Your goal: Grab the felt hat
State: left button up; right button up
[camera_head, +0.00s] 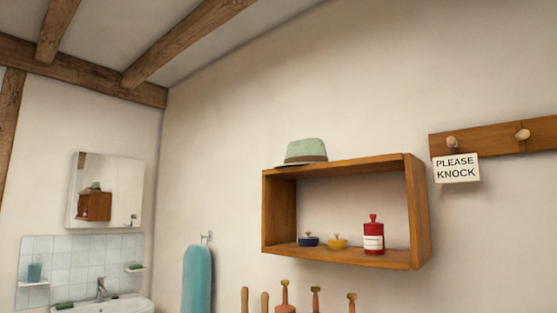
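A pale green felt hat (306,151) with a brown band sits on top of an open wooden wall shelf box (418,212), toward its left end. Its brim reaches close to the box's left edge. Neither of my grippers is in the head view, so their state does not show.
A peg rail (490,138) with a "PLEASE KNOCK" sign (457,169) is at right. A sink (100,305) and mirror (105,190) are at left.

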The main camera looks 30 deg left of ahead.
aim_at(311, 151)
jog(key=u, duration=2.25)
jog(key=i, duration=2)
jog(key=z, duration=2.1)
